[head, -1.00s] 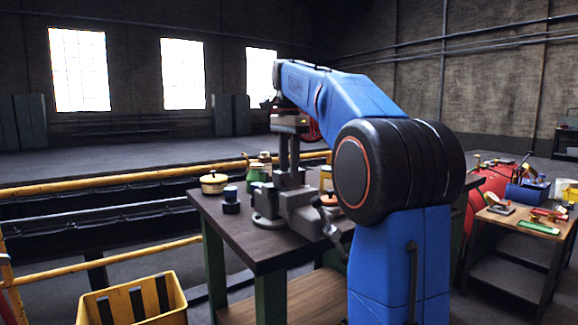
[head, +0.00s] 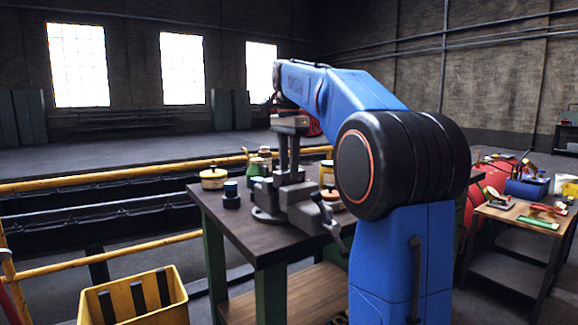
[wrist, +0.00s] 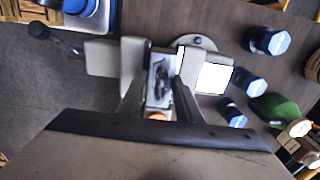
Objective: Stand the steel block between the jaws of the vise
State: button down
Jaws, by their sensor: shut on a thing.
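The grey vise (head: 303,202) stands on the dark workbench (head: 240,232); its jaws (wrist: 132,62) also show in the wrist view. My gripper (head: 288,172) points down over the vise, its two long fingers at the jaws. In the wrist view my gripper (wrist: 157,97) is shut on the steel block (wrist: 160,78), a pale grey piece with dark markings. The block appears in line with the gap between the vise jaws. Its lower end is hidden, so I cannot tell whether it rests on the vise.
Dark pots with blue tops (wrist: 268,40) stand beside the vise. A cream lidded pot (head: 213,178) sits at the bench's far left corner. A yellow crate (head: 135,300) and yellow railing (head: 120,180) lie left. A cluttered side table (head: 520,218) is at right.

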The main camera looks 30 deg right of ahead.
jog(key=shift+f, duration=0.55)
jog(key=c, duration=1.2)
grip_release()
jog(key=shift+r, duration=4)
